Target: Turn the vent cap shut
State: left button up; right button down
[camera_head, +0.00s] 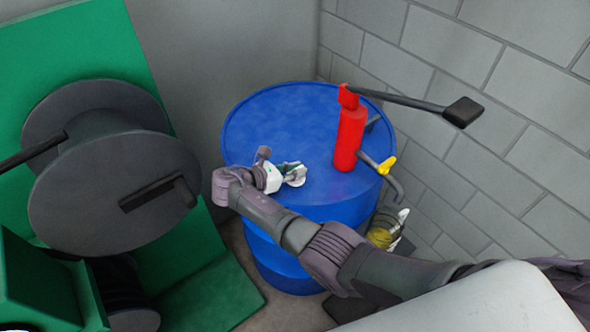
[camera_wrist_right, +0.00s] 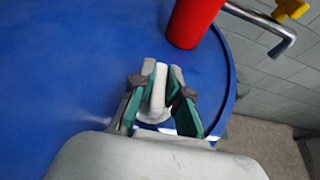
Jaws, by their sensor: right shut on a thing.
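The vent cap (camera_wrist_right: 158,88) shows in the right wrist view as a white upright bar on a round white base, on top of the blue drum (camera_head: 268,115). My right gripper (camera_head: 295,174) is over the drum's top in the head view. In the right wrist view its two fingers (camera_wrist_right: 163,78), with green inner sides, stand on either side of the bar and are shut on it. In the head view the fingers largely hide the cap. How far the cap is turned cannot be told. My left gripper is not in view.
A red pump (camera_head: 350,135) stands on the drum's right side, with a long dark lever (camera_head: 410,102), a bent spout and a yellow handle (camera_head: 387,165). A yellowish container (camera_head: 382,232) is below the spout. A green frame with a dark reel (camera_head: 115,170) stands left. Block walls enclose the right.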

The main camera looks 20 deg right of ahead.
jog(key=c, duration=1.2)
grip_release()
jog(key=shift+o, duration=0.2)
notch_tip(320, 180, up, 10)
